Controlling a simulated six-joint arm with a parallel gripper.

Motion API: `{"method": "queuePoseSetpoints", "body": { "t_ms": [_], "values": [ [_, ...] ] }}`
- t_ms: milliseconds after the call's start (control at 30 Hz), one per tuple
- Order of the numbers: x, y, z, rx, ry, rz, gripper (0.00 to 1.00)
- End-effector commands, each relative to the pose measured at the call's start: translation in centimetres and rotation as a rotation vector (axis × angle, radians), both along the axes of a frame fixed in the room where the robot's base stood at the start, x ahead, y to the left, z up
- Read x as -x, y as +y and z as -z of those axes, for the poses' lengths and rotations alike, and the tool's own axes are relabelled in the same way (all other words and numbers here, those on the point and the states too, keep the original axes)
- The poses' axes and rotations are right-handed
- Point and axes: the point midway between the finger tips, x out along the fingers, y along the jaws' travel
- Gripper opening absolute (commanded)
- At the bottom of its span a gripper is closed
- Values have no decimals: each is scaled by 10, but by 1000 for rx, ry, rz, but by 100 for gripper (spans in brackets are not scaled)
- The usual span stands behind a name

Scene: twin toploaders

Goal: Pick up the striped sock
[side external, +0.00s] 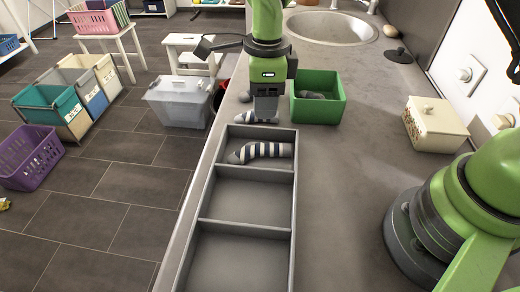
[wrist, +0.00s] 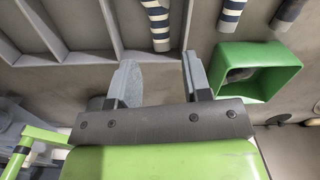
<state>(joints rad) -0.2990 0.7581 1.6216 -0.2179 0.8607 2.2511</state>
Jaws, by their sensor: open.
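A striped sock (side external: 264,151), white and dark, lies curved in the far compartment of the grey divided tray (side external: 246,226). In the wrist view a striped sock (wrist: 158,22) shows inside the tray's end compartment, cut off by the top edge. A second striped sock (wrist: 232,12) shows outside the tray there. My gripper (side external: 265,119) points down just beyond the tray's far end, above and apart from the sock in the tray. In the wrist view its two fingers (wrist: 159,62) are spread with nothing held between them.
A green box (side external: 318,117) with a greyish sock (side external: 313,95) inside stands right of my gripper. A greyish item (side external: 240,117) lies on the counter beside my gripper. A cream lidded box (side external: 435,124) stands further right. The tray's two nearer compartments are empty.

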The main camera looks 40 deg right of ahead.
Motion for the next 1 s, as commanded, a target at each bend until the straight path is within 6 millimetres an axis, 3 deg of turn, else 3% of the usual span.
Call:
{"method": "queuePoseSetpoints", "body": {
  "t_ms": [167, 333, 567, 800, 1000],
  "values": [
    [-1, 3, 24, 13, 23, 71, 45],
    [-1, 3, 50, 13, 24, 73, 45],
    [-1, 3, 70, 12, 22, 74, 45],
    [-1, 3, 106, 12, 24, 72, 45],
    [-2, 3, 115, 10, 20, 73, 45]
  ]
}}
